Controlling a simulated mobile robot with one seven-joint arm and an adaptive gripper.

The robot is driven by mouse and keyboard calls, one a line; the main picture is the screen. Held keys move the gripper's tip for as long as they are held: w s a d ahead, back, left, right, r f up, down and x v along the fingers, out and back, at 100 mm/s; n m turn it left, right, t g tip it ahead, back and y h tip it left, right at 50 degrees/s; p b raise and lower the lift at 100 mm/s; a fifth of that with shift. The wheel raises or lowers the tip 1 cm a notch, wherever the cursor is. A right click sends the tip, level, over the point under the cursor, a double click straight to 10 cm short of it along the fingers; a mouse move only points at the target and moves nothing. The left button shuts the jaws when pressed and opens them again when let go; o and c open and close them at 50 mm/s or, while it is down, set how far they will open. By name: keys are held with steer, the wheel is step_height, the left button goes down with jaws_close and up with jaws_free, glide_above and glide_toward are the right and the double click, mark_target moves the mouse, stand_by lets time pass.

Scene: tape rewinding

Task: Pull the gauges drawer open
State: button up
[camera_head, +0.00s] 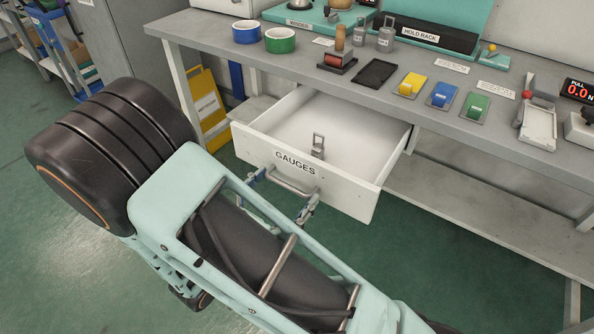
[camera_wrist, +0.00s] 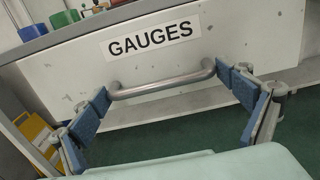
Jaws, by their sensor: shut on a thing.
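The white drawer labelled GAUGES (camera_head: 350,194) stands pulled out from under the grey bench, its inside open to view. Its grey bar handle (camera_head: 292,184) is on the front panel below the label, and the handle also shows in the wrist view (camera_wrist: 160,84). My gripper (camera_head: 283,194) is at the handle, with its blue pads at the two ends of the bar. In the wrist view my gripper (camera_wrist: 168,95) spans the handle's length and is shut on it. A small grey metal object with a loop (camera_head: 318,147) stands inside the drawer.
A yellow sign (camera_head: 209,105) leans by the bench's left leg. Green floor (camera_head: 50,270) is clear at left. A lower shelf (camera_head: 490,213) runs right of the drawer.

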steer(key=shift+s+a, duration=0.15)
steer(key=shift+s, duration=0.3)
steer(key=o, duration=1.4)
steer(key=shift+a, duration=0.1)
steer(key=v, duration=1.2)
